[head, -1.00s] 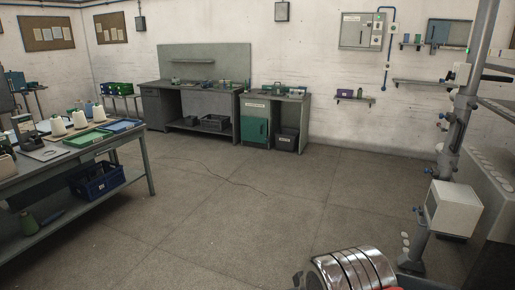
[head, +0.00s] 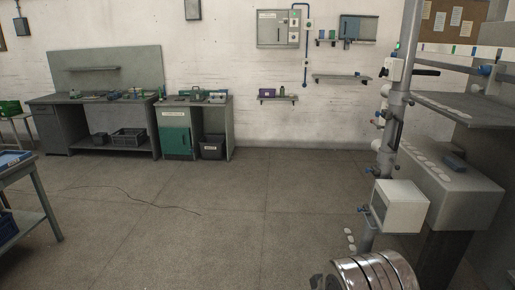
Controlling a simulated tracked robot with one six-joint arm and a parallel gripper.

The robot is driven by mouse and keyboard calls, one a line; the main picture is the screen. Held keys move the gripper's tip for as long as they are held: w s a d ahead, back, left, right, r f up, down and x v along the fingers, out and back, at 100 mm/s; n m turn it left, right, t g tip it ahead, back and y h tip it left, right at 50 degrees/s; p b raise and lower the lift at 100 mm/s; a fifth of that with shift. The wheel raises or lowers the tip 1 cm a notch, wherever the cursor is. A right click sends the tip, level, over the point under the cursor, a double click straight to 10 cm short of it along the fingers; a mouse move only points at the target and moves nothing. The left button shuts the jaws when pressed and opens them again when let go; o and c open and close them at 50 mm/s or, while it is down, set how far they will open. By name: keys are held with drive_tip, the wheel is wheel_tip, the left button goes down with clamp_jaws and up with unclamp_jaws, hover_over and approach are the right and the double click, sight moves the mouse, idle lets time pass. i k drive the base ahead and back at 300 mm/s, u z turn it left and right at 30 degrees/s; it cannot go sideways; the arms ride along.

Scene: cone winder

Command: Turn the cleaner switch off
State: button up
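The cone winder's grey upright post (head: 398,110) stands at the right. A white box (head: 399,206) is fixed low on it, and a small white unit with a green light (head: 395,69) sits near its top. I cannot tell which part of the machine is the cleaner switch or how it is set. My gripper is not in view. A banded, shiny cylinder at the bottom edge appears to be part of my arm.
The winder's grey shelf (head: 460,108) and lower housing (head: 455,190) take up the right side. Workbenches (head: 95,98) with a green cabinet (head: 176,142) line the back wall. A table corner (head: 28,172) shows at left. The middle floor is open, with a thin cable (head: 150,201).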

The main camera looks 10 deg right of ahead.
sight(384, 72)
drive_tip(key=z, duration=0.5)
drive_tip(key=i, duration=2.15)
drive_tip(key=u, duration=0.4)
drive_tip(key=i, duration=1.3)
drive_tip(key=u, duration=0.4)
